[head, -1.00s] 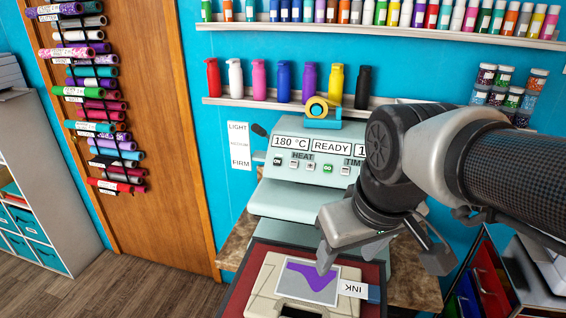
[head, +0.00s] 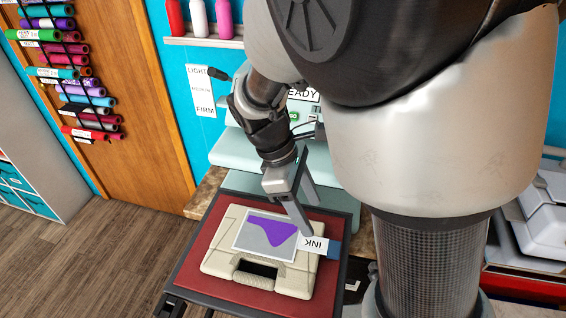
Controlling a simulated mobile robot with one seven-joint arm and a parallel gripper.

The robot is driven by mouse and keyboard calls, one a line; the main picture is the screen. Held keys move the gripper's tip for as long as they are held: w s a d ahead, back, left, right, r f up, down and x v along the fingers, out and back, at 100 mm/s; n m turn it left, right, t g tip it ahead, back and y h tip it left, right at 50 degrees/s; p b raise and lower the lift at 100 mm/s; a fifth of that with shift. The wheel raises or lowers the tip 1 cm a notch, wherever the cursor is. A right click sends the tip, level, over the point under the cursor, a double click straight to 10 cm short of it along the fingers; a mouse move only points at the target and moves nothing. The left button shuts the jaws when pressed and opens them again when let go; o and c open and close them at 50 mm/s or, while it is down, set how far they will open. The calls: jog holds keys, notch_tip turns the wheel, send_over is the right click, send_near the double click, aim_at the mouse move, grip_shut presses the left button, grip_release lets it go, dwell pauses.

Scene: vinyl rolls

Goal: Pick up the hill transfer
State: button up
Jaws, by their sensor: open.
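The hill transfer (head: 262,239) is a light grey sheet with a purple hill-like shape. It lies flat on a beige case-like block (head: 226,262) on the press's red pad (head: 206,284). A white tab marked INK (head: 316,245), with a blue end, sticks out from the sheet's right side. My gripper (head: 302,215) is open and empty, pointing down over the sheet's upper right part near the tab. I cannot tell whether a fingertip touches the sheet. My arm hides much of the press behind.
The heat press (head: 230,150) stands behind the pad, its READY display partly covered. Bottles (head: 198,18) stand on a wall shelf. Vinyl rolls (head: 60,75) hang on the door at left. A grey machine (head: 530,235) is at right. The floor at left is clear.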

jog(key=b, duration=0.4)
send_near(327, 247)
jog(key=shift+x, duration=1.25)
jog(key=b+x, duration=0.4)
jog(key=shift+a+f, duration=0.1)
jog(key=shift+d+f+b, duration=0.35)
jog(key=shift+f+b, duration=0.1)
jog(key=shift+b, duration=0.15)
jog(key=c, duration=1.1)
